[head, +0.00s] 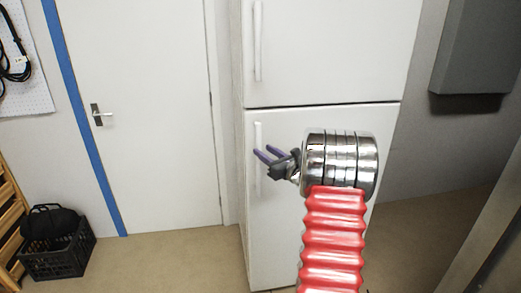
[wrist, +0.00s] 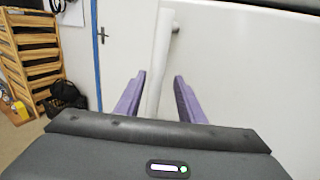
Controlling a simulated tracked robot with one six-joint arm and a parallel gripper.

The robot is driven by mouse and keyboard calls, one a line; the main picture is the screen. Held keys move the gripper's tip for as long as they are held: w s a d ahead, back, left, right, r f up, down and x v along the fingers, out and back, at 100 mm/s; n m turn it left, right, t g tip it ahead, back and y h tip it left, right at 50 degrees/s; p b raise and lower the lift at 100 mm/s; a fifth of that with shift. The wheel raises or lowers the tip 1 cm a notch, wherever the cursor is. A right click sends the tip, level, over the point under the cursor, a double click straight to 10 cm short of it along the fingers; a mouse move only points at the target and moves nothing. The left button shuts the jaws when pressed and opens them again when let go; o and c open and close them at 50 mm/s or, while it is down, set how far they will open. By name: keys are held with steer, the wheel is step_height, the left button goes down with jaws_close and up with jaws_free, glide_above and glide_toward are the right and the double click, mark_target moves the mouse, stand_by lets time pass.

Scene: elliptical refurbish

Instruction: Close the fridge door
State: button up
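The white fridge has an upper door (head: 335,50) and a lower door (head: 275,225); the lower door also fills the right of the wrist view (wrist: 250,80). Both doors look flush in the head view, with no clear gap showing. Each has a vertical white handle at its left side: the upper handle (head: 258,40) and the lower handle (head: 257,135). My gripper (head: 262,154) is in front of the lower handle. In the wrist view its purple fingers (wrist: 160,82) are apart, with the lower handle (wrist: 161,55) appearing between them. Contact cannot be told.
A closed white room door (head: 150,120) with blue trim stands left of the fridge. A black crate (head: 58,258) and wooden shelving (head: 10,215) are at the far left. A grey wall box (head: 480,50) hangs at right. The floor (head: 175,260) left of the fridge is clear.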

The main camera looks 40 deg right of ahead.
steer(key=s, duration=0.9)
steer(key=shift+a, duration=0.45)
